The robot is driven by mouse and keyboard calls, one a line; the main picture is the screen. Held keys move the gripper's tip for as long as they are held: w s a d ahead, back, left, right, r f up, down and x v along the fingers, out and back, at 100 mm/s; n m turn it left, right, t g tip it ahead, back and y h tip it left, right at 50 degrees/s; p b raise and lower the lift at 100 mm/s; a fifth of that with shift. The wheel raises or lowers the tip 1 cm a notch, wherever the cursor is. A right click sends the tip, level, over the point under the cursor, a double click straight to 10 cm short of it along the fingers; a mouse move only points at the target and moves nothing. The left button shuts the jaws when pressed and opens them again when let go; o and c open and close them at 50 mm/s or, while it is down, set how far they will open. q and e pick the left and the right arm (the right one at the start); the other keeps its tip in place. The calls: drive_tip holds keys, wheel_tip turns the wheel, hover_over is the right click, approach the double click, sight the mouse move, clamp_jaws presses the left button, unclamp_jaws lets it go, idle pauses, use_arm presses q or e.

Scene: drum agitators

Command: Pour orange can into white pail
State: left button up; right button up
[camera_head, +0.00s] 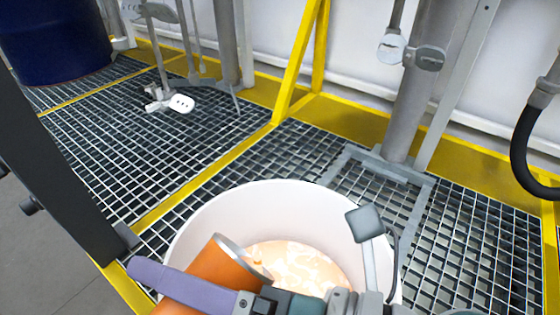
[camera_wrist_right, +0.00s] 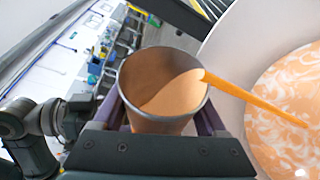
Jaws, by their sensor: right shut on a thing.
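The orange can (camera_head: 212,270) is tilted over the white pail (camera_head: 282,192), its open rim facing the pail's inside. My right gripper (camera_head: 190,287) is shut around the can, with a purple finger along its near side. In the right wrist view, the can (camera_wrist_right: 155,68) holds pale orange liquid, and an orange stream (camera_wrist_right: 250,95) runs from its lip into the pail (camera_wrist_right: 232,50). Swirled orange and white liquid (camera_head: 305,265) lies in the pail. The can's lower part is hidden by the gripper. My left gripper is in neither view.
The pail stands on a metal grating (camera_head: 230,145) edged in yellow. A dark blue drum (camera_head: 55,40) stands at the back left. Agitator shafts and a grey post (camera_head: 412,110) rise behind the pail. A black hose (camera_head: 520,150) hangs at the right.

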drive_tip(key=shift+r+m+b, duration=0.3)
drive_tip(key=shift+m, duration=0.1)
idle(0.7)
drive_tip(key=shift+w+d+f+m+y+b, duration=0.25)
drive_tip(key=shift+w+d+f+m+b, duration=0.1)
drive_tip(key=shift+f+b, duration=0.3)
drive_tip(key=shift+w+d+f+m+y+b, duration=0.25)
drive_tip(key=shift+w+f+m+b, duration=0.15)
drive_tip(key=shift+b, duration=0.35)
drive_tip(key=shift+w+d+r+m+y+p, duration=0.15)
drive_tip(key=shift+r+m+y, duration=0.1)
drive_tip(key=shift+m, duration=0.25)
drive_tip(key=shift+s+d+r+m+y+p, duration=0.1)
drive_tip(key=shift+r+m+y+p, duration=0.1)
drive_tip(key=shift+m, duration=0.25)
idle(1.2)
